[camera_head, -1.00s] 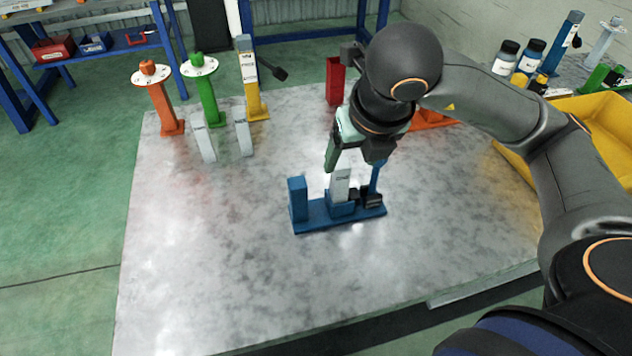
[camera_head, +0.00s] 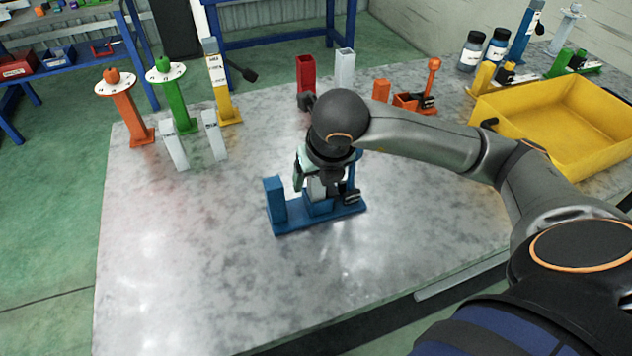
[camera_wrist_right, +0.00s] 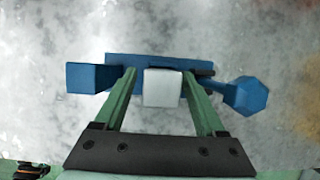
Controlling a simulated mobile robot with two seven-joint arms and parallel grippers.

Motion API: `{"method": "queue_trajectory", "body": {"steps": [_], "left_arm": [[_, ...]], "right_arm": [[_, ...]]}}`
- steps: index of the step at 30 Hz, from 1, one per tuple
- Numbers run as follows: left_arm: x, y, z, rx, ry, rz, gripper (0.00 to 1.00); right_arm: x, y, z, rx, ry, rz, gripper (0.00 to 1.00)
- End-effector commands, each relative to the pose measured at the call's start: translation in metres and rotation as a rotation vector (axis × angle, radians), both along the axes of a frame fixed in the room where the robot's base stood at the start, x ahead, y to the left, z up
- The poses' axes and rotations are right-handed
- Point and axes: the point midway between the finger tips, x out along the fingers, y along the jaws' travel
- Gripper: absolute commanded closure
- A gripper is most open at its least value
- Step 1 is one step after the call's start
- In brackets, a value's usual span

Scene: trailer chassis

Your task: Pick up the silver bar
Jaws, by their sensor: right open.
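The silver bar (camera_head: 316,189) stands upright in a blue fixture (camera_head: 289,219) on the metal table. In the right wrist view the pale square top of the bar (camera_wrist_right: 163,87) lies between the two green fingers, with a visible gap on both sides. The blue fixture (camera_wrist_right: 120,60) spreads behind it there. My right gripper (camera_head: 322,183) is open, pointing down around the upper part of the bar. The gripper and wrist hide part of the bar in the head view. My left gripper is not in view.
Two pale bars (camera_head: 214,137) stand left of the fixture, near orange, green and yellow posts (camera_head: 222,92). A red holder (camera_head: 306,76) and orange fixture (camera_head: 415,103) stand behind. A yellow bin (camera_head: 560,130) is at right. The front table is clear.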

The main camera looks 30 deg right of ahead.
Motion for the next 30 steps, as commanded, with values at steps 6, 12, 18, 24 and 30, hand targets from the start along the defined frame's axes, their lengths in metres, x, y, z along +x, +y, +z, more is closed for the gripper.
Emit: {"method": "queue_trajectory", "body": {"steps": [6,12,18,24,30], "left_arm": [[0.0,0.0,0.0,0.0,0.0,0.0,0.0],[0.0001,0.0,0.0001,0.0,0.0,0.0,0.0],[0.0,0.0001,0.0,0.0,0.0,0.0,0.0],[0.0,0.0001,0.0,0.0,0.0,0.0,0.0],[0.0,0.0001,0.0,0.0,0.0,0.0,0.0]], "right_arm": [[0.0025,-0.0007,-0.0077,-0.001,0.0,0.002,0.28],[0.0025,-0.0007,-0.0073,0.0,0.0,0.001,0.39],[0.0025,-0.0006,-0.007,0.0,0.0,0.001,0.61],[0.0025,-0.0006,-0.007,0.0,0.0,0.001,0.84],[0.0024,-0.0006,-0.0069,0.0,0.0,0.001,1.0]]}}
